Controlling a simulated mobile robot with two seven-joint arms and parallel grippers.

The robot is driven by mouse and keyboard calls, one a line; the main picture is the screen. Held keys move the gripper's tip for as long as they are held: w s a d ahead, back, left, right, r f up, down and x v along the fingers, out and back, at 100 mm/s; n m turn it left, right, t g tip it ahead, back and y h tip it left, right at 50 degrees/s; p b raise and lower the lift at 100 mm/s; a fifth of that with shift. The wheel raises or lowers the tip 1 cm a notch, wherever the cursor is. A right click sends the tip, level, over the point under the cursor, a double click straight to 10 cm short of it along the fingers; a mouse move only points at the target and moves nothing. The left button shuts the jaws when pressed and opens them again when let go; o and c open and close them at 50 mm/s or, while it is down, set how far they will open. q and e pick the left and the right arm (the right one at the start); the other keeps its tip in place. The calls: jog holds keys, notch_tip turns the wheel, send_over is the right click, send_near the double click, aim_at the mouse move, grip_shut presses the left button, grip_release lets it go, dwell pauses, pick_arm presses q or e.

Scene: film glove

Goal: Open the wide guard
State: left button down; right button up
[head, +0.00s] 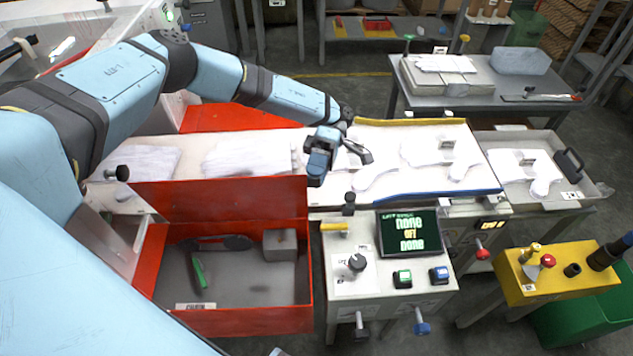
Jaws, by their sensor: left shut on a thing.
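A wide red panel (220,198), which looks like the wide guard, stands upright along the front of the white work surface, above an open red bin. My left gripper (317,178) is at the panel's right end, pointing down. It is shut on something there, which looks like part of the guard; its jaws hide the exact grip. A dark curved handle-like piece (356,151) shows just right of the gripper. My right gripper is out of view.
The red bin (240,322) holds a green-handled tool (198,272) and a grey block (280,245). A control box with a screen (409,233) stands right of it. White glove shapes (427,150) lie on the bench. A yellow box (560,272) is at right.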

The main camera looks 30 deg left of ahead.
pick_arm(q)
jog(key=shift+w+a+r, duration=0.1)
jog(key=shift+w, duration=0.2)
jog(key=c, duration=0.6)
grip_release()
